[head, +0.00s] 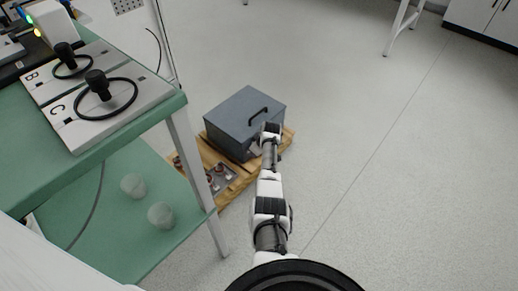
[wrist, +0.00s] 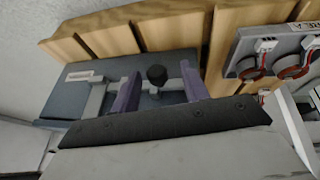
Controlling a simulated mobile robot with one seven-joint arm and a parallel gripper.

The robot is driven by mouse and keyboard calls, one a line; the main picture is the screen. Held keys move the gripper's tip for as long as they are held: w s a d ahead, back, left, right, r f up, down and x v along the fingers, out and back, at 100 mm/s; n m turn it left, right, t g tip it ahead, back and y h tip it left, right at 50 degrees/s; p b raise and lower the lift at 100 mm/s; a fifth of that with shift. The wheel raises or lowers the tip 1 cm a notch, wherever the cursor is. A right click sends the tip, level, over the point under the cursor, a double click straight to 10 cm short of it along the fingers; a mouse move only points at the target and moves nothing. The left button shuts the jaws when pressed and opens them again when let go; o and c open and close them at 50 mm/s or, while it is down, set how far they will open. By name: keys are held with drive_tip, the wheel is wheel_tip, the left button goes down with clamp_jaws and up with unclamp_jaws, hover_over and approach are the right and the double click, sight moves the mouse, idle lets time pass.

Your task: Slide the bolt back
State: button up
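The grey-blue metal box (head: 238,118) with a black top handle stands on a wooden pallet on the floor. In the wrist view, a side of the box (wrist: 62,104) carries a light grey sliding bolt (wrist: 144,86) with a black knob (wrist: 157,74). My gripper (wrist: 160,72) is open, its two purple-grey fingers apart on either side of the knob. I cannot tell whether either finger touches it. In the head view my gripper (head: 270,132) is at the near right side of the box, and the bolt is hidden there.
The wooden pallet (head: 238,187) also bears a grey plate (head: 221,178) with red-and-white fittings, right of the bolt in the wrist view (wrist: 282,52). A green table (head: 95,165) with its leg (head: 198,180) stands close left. Floor to the right is clear.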

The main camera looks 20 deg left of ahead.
drive_tip(key=p+v, duration=0.6)
drive_tip(key=v, duration=0.8)
idle(0.4)
